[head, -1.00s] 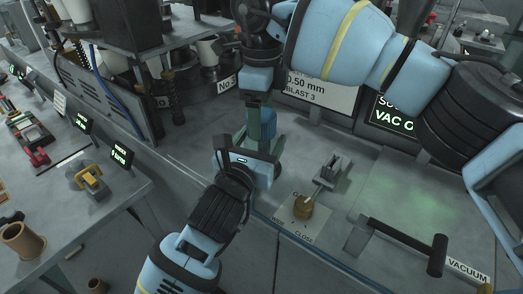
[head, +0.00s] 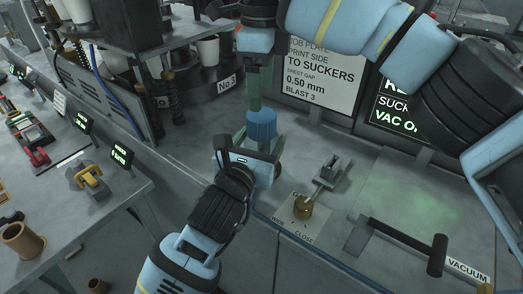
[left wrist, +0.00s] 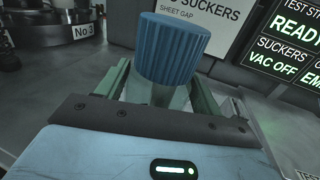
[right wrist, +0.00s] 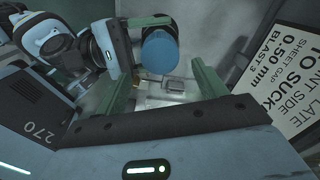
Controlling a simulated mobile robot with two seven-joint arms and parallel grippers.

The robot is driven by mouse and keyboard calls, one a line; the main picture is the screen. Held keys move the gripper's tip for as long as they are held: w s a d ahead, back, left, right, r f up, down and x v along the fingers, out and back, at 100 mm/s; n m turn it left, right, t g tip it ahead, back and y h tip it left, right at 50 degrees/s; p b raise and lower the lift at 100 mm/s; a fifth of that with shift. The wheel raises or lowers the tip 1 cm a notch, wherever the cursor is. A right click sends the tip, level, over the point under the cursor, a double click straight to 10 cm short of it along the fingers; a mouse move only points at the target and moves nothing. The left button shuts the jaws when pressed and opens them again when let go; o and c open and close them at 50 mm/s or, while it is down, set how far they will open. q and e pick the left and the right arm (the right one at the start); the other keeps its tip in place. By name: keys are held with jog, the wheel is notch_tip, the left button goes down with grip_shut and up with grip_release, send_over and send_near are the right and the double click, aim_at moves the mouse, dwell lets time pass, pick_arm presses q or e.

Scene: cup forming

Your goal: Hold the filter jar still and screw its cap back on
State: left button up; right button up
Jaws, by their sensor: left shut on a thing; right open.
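The filter jar (left wrist: 160,95) is clear, and my left gripper (head: 258,147) is shut around it, holding it upright low over the bench. The ribbed blue cap (head: 262,123) sits on top of the jar. It shows large in the left wrist view (left wrist: 172,48), and whether it is threaded tight cannot be told. My right gripper (head: 254,90) is open and empty, pointing down above the cap, with a gap between them. In the right wrist view the cap (right wrist: 159,51) appears beyond and between the two green fingers. Most of the jar is hidden in the head view by my left gripper.
A brass knob (head: 303,207) on a plate and a small metal fixture (head: 331,170) stand to the right. A black handle (head: 405,240) lies near the front edge. A sign (head: 322,75) and a vacuum screen (head: 398,105) stand behind.

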aim_at(262, 115)
jog(key=shift+f, duration=0.1)
jog(key=shift+f, duration=3.95)
jog(key=shift+c, duration=0.4)
jog(key=c, duration=0.9)
jog(key=o, duration=1.1)
jog(key=shift+o, duration=0.2)
notch_tip(262, 115, up, 12)
